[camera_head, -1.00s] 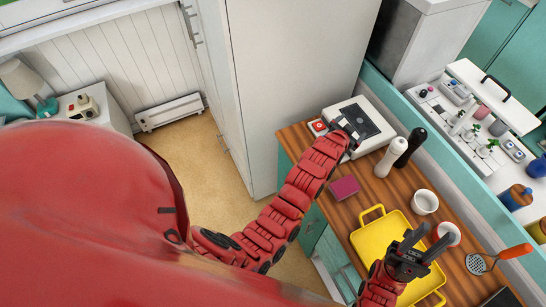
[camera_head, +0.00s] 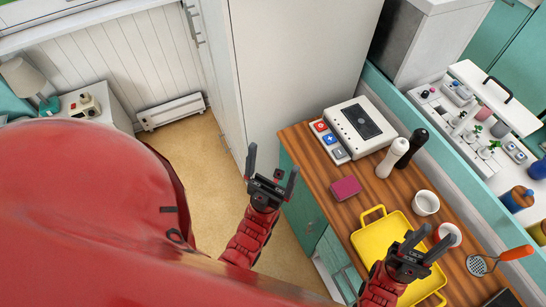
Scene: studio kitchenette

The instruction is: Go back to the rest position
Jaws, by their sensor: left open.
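My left gripper (camera_head: 271,175) is open and empty. In the picture it stands just left of the wooden counter (camera_head: 310,178), over the floor and the cabinet edge, with its fingers pointing up the picture. My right gripper (camera_head: 415,242) is also open, with its two fingers apart and nothing seen between them. It shows over the right side of the yellow tray (camera_head: 371,238); whether it touches the tray I cannot tell.
A tall white cabinet (camera_head: 300,70) stands behind.

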